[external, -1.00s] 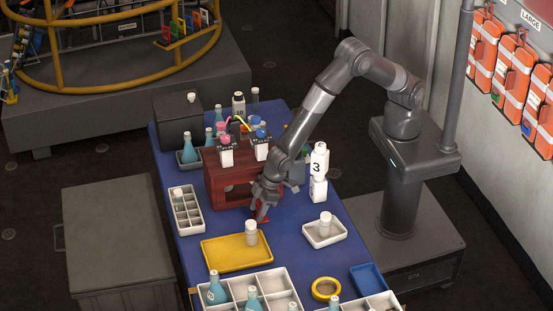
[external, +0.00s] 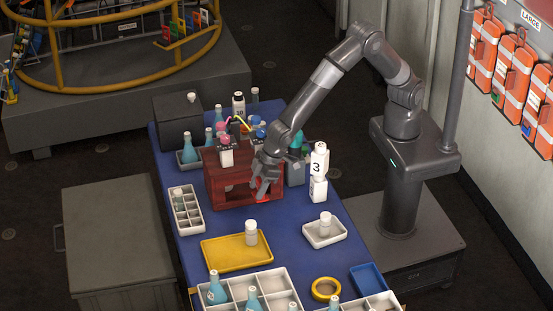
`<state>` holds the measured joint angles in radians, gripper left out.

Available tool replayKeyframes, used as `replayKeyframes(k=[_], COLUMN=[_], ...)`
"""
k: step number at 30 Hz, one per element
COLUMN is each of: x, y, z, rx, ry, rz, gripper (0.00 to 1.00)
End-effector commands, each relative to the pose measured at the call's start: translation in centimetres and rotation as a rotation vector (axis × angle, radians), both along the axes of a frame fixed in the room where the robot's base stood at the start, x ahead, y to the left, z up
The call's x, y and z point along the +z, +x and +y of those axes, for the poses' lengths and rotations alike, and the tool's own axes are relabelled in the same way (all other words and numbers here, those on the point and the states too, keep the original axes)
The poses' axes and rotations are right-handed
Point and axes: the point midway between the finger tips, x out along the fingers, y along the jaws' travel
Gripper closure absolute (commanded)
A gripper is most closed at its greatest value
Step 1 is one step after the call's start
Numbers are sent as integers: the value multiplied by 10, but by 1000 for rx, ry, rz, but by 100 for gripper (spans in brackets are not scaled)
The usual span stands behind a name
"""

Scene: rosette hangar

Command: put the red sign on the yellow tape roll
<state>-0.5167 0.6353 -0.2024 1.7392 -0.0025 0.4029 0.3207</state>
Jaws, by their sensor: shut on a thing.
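My gripper (external: 262,194) is in front of the dark red wooden box, a little above the blue table, pointing down. It is shut on the red sign (external: 262,188), of which only a small red part shows between and below the fingers. The yellow tape roll (external: 326,289) lies flat near the front right of the table, well apart from my gripper. Its top is clear.
The red box (external: 229,190) stands behind my gripper. A yellow tray (external: 237,252) and a white tray (external: 324,234) each hold a white bottle. A blue tray (external: 368,279) is right of the roll.

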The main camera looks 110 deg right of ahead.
Motion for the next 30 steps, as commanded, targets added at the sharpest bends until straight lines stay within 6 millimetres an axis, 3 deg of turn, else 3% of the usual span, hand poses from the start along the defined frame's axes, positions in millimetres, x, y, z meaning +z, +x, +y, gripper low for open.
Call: replayKeyframes(k=[5, 12, 15, 18, 23, 30], x=[4, 19, 26, 32, 34, 8], y=[-13, -53, -72, -87, -100, -115], z=[50, 156, 192, 217, 239, 284], rx=[137, 457, 570, 652, 722, 736], ry=[1, 1, 1, 2, 1, -1], rz=[8, 10, 8, 4, 1, 1], gripper=[77, 77, 77, 77, 77, 77])
